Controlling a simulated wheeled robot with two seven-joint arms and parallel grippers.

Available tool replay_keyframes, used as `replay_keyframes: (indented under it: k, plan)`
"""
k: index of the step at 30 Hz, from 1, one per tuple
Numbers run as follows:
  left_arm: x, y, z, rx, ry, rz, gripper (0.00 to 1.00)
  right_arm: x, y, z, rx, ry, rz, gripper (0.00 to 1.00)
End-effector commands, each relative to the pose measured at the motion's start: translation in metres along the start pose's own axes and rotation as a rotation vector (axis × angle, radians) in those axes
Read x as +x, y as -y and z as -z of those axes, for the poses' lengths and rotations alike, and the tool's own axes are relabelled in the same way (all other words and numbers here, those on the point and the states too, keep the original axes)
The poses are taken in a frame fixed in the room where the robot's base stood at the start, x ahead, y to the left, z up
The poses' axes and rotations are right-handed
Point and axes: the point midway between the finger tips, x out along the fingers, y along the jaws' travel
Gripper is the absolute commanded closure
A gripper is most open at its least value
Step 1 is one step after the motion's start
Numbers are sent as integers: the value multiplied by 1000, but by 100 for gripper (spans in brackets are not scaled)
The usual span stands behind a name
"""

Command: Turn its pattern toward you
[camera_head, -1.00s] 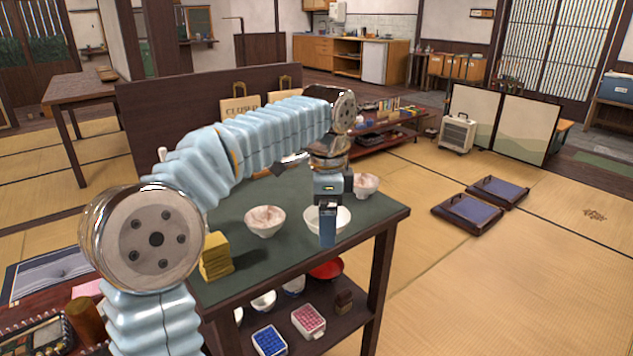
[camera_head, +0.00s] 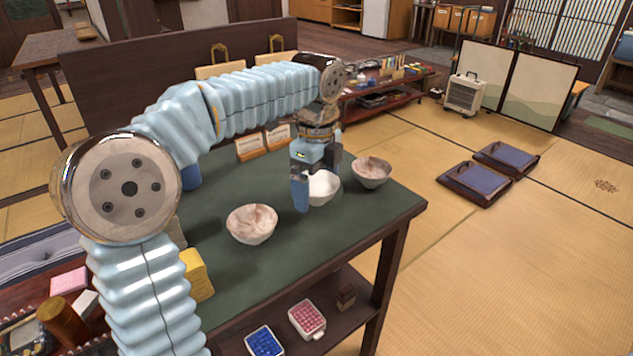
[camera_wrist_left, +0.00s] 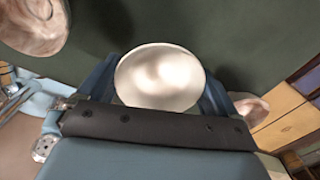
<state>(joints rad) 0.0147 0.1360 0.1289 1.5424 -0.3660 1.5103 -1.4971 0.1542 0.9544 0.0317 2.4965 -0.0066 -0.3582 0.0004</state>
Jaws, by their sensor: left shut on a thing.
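My left gripper (camera_head: 316,180) is shut on a plain white bowl (camera_head: 325,187), with one finger on each side of it. In the left wrist view this bowl (camera_wrist_left: 160,75) fills the space between the fingers, and its visible inside shows no clear pattern. I cannot tell whether it touches the green tabletop (camera_head: 225,192). A bowl with brownish-pink markings (camera_head: 252,224) stands upright to its left, and another patterned bowl (camera_head: 371,172) to its right. Both are apart from the gripper. My right gripper is out of view.
A yellow block-like stack (camera_head: 197,275) stands at the table's left, partly behind my arm. Small signs (camera_head: 262,143) stand at the back of the table. Blue (camera_head: 264,342) and pink (camera_head: 307,318) boxes sit on the shelf below. The tabletop's front right is clear.

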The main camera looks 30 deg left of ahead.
Motion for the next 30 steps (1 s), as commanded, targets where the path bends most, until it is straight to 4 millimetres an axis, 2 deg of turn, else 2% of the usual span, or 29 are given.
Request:
replay_keyframes:
  k: [12, 13, 15, 19, 22, 24, 30]
  plan:
    - [3, 0, 0, 847, 1, 1, 38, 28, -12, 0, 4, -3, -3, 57]
    - [-5, 0, 0, 900, 0, -1, 38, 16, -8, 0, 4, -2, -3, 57]
    - [-6, 0, 0, 1026, 0, -1, 38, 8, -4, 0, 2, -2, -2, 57]
    - [-5, 0, 0, 1258, -1, -2, 38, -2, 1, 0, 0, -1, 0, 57]
    - [-1, 0, 0, 1438, 0, 0, 38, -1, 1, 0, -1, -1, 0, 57]
    - [4, 0, 0, 1508, 0, -1, 38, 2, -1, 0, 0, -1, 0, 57]
    - [14, 0, 0, 1502, 0, -1, 38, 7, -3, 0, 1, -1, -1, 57]
